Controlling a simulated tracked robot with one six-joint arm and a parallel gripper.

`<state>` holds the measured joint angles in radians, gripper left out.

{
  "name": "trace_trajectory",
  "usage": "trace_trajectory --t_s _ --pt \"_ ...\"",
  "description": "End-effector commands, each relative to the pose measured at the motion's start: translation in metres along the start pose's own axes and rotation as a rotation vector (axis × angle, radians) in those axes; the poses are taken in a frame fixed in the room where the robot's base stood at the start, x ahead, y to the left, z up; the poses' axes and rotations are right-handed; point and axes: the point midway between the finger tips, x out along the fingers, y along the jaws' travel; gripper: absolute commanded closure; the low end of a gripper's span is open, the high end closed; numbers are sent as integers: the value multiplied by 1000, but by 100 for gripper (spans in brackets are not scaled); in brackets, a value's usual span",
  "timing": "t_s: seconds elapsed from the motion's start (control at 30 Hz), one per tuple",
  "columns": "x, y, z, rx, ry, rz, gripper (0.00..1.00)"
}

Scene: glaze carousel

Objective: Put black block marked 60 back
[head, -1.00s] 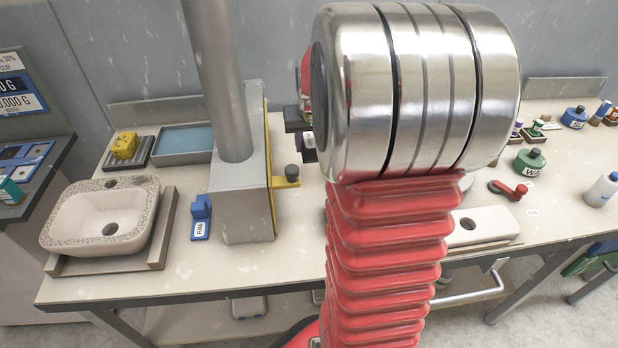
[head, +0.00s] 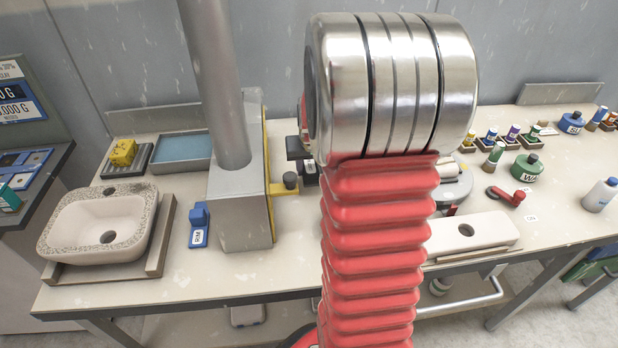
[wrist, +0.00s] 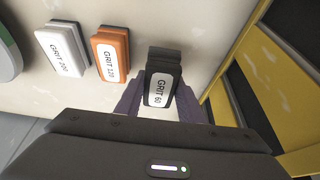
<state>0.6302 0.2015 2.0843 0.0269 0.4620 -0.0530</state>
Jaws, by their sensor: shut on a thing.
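The black block (wrist: 160,82) carries a white label reading GRIT 60 and shows in the wrist view between the fingers of my gripper (wrist: 160,105). My gripper is shut on it. An orange block marked GRIT 120 (wrist: 110,53) and a grey block marked GRIT 220 (wrist: 62,47) stand in a row to its left, apart from it. In the head view my arm hides most of the gripper area. I cannot tell whether the black block touches the surface under it.
A yellow-edged frame (wrist: 240,80) stands close on the right in the wrist view. In the head view a grey column housing (head: 240,190), a speckled basin (head: 100,225) and a blue RIM block (head: 199,224) are left of my arm. Small bottles and a green jar (head: 527,167) are right.

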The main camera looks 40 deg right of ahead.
Motion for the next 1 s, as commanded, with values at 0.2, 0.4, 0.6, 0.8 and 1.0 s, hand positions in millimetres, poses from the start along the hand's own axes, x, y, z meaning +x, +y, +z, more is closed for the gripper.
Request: trace_trajectory --t_s 0.2,0.4,0.6,0.8,1.0 --pt "22 0 10 1 -5 0 90" --pt "34 1 14 1 -1 0 90" --pt "34 1 14 1 0 1 90" --pt "36 1 15 2 -1 1 60" --pt "36 1 15 2 -1 1 46"
